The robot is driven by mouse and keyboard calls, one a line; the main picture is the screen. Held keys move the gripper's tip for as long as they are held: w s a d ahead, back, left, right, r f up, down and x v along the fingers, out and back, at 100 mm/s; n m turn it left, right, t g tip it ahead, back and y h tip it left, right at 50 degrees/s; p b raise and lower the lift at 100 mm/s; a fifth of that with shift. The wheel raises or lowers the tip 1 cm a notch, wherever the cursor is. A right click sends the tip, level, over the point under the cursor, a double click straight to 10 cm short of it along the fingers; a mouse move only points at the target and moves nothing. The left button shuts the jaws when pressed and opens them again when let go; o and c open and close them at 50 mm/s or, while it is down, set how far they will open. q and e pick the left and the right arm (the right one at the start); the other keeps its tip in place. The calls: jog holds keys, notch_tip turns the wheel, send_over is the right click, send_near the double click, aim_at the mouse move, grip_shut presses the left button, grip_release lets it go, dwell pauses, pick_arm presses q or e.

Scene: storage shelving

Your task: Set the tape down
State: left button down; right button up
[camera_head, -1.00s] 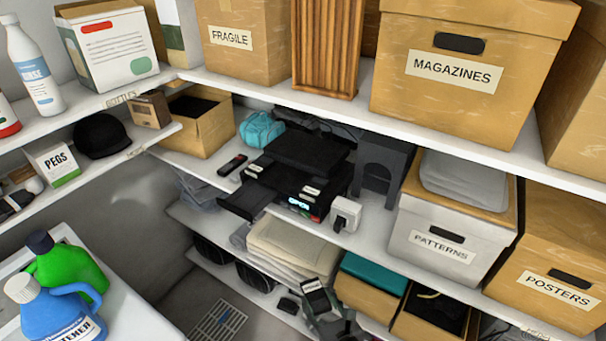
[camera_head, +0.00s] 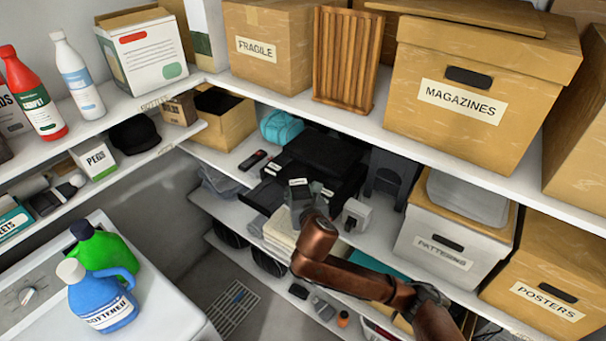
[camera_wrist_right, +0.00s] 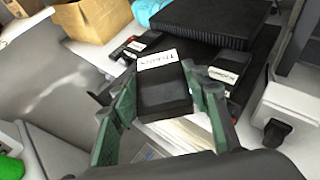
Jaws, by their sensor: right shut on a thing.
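My right gripper (camera_head: 303,205) is shut on a black tape (camera_wrist_right: 165,98) with a white label at its far end. In the right wrist view the tape sits between the two green-padded fingers (camera_wrist_right: 160,112). In the head view the tape and gripper are in front of a black player (camera_head: 325,155) on the middle shelf (camera_head: 228,162). Part of the player's front is hidden by my gripper and arm. Other white labels show at the player in the wrist view. I cannot tell whether the held tape touches anything. My left gripper is not in view.
A white plug-like adapter (camera_head: 356,214) stands right of the gripper. Beyond it are a dark grey stand (camera_head: 388,178) and the PATTERNS box (camera_head: 445,240). A remote (camera_head: 252,160) lies left of the player. Folded cloths (camera_head: 281,235) lie on the shelf below.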

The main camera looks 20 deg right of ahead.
aim_at(297, 187)
jog(key=r, duration=0.1)
jog(key=w+r, duration=0.1)
jog(key=r, duration=0.1)
jog(key=w+r, duration=0.1)
jog(key=shift+a+r+p, duration=0.2)
jog(key=shift+a+p, duration=0.1)
jog(key=shift+p, duration=0.1)
jog(key=shift+w+d, duration=0.1)
jog(key=shift+w, duration=0.2)
jog(key=w+d+f, duration=0.1)
jog(key=w+f, duration=0.1)
jog(key=w, duration=0.1)
jog(key=w+d+f+p, duration=0.1)
jog(key=w+d+f, duration=0.1)
jog(key=w+f, duration=0.1)
jog(key=w+d+f+p, duration=0.1)
jog(key=w+d+f, duration=0.1)
jog(key=w, duration=0.3)
jog(key=shift+d+f, duration=0.2)
jog(key=shift+f, duration=0.55)
jog(key=shift+w+d+f, duration=0.15)
jog(key=shift+w+f, duration=0.2)
jog(key=shift+f, duration=0.1)
jog(key=shift+w+f+p, duration=0.15)
jog(key=shift+f+p, duration=0.25)
jog(key=shift+f, duration=1.3)
jog(key=shift+d+f, duration=0.1)
jog(key=shift+f, duration=0.05)
jog(key=o, duration=1.3)
